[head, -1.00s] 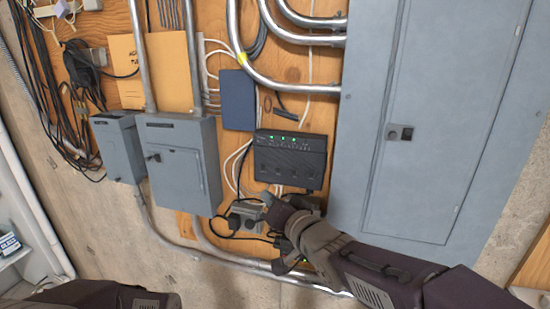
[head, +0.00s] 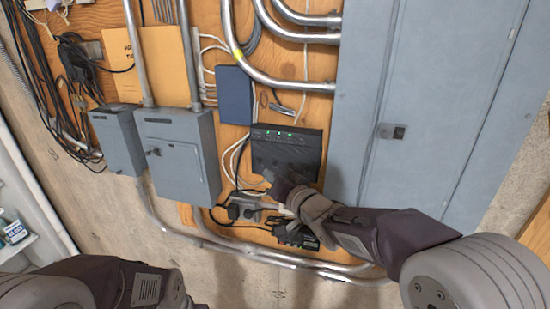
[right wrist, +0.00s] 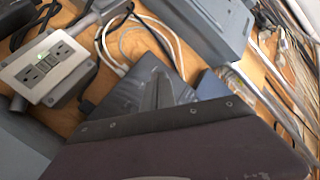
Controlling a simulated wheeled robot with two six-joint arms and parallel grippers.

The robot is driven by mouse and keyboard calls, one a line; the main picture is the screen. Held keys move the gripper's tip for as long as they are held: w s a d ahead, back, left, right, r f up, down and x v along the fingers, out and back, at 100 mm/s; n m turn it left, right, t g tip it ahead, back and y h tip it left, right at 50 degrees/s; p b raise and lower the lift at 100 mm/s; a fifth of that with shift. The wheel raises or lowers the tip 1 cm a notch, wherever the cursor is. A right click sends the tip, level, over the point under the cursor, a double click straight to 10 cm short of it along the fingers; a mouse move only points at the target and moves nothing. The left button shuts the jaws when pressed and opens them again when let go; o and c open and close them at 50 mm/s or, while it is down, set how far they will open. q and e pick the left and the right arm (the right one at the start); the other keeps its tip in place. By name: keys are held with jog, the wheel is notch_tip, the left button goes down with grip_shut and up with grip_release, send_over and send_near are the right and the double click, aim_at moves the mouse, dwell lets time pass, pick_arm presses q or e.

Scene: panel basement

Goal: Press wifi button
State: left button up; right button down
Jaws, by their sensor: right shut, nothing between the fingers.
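The black wifi router (head: 285,150) is mounted on the plywood board, with a row of small green lights along its upper part. My right gripper (head: 268,176) is shut and empty, in front of the router's lower left edge. I cannot tell whether it touches the router. In the right wrist view the shut fingers (right wrist: 158,92) point at the dark router (right wrist: 128,92), whose near part is hidden by the gripper. No single button can be made out. My left arm shows at the bottom left of the head view, but its fingers are out of the picture.
A blue box (head: 235,95) sits above left of the router. A large grey panel (head: 445,110) stands close on the right. A grey switch box (head: 178,155) is on the left. An outlet (right wrist: 45,68) and cables lie below the router; metal conduits run around.

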aim_at(275, 163)
jog(key=shift+w+d+p, duration=0.2)
jog(key=shift+w+p, duration=0.05)
jog(key=shift+w, duration=0.35)
jog(key=shift+w+d+p, duration=0.15)
jog(key=shift+w+p, duration=0.05)
jog(key=shift+w, duration=0.4)
dwell(1.1)
jog(key=shift+w+r, duration=0.1)
jog(key=shift+w, duration=0.05)
jog(key=shift+w+d+p, duration=0.1)
jog(key=shift+w+p, duration=0.15)
jog(key=shift+p, duration=0.05)
